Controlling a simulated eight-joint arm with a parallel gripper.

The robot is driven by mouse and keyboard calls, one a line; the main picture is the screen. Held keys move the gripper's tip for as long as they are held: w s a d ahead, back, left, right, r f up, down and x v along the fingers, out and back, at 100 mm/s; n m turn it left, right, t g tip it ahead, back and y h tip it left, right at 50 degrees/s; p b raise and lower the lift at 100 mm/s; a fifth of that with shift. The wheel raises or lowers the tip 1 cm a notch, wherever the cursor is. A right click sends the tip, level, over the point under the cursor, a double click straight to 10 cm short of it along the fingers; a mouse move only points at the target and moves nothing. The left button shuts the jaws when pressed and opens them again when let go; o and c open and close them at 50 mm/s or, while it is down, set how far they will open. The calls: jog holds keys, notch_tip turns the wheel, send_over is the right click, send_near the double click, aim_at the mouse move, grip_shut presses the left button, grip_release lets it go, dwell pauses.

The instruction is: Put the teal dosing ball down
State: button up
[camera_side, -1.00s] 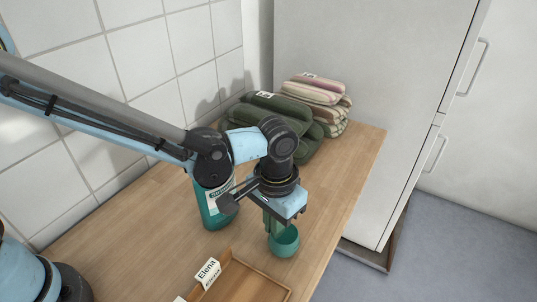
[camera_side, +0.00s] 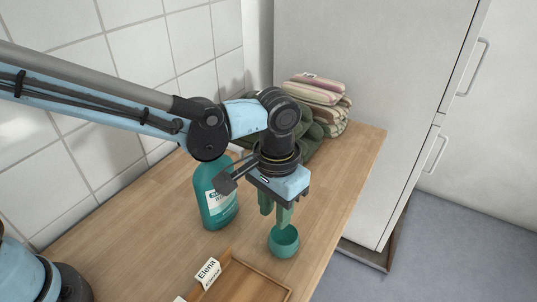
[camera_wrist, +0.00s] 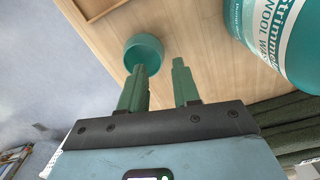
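The teal dosing ball (camera_side: 284,243), a small round cup with an open top, rests on the wooden worktop near its right edge. It also shows in the wrist view (camera_wrist: 144,53), just beyond the tip of the left finger. My gripper (camera_side: 275,219) is above the ball, with its two green fingers spread apart and nothing between them. In the wrist view my gripper (camera_wrist: 160,69) has a clear gap showing bare wood. One fingertip overlaps the ball in the picture; I cannot tell whether it touches.
A teal wool wash bottle (camera_side: 214,196) stands left of my gripper. A wooden tray (camera_side: 250,284) with a card reading "Elena" (camera_side: 208,272) lies in front. Folded green towels (camera_side: 318,142) and striped towels (camera_side: 327,93) are stacked behind. The worktop's right edge (camera_side: 345,217) is close to the ball.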

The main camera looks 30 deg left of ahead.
notch_tip(320, 180, up, 8)
dwell(0.4)
jog(key=shift+f, duration=0.1)
jog(key=s+a+f+m+h, duration=0.2)
jog(key=s+a+h, duration=0.1)
jog(key=s+a, duration=0.7)
jog(key=w+a+n+t+y, duration=0.1)
jog(key=w+a+n+t, duration=0.1)
jog(key=a, duration=0.5)
jog(key=w+a+r+n+t+y, duration=0.1)
jog(key=w+a+n+t+y, duration=0.1)
jog(key=a+t, duration=0.3)
jog(key=a, duration=0.2)
jog(key=shift+w+a+n, duration=0.3)
jog(key=shift+w, duration=0.1)
jog(key=shift+o, duration=0.6)
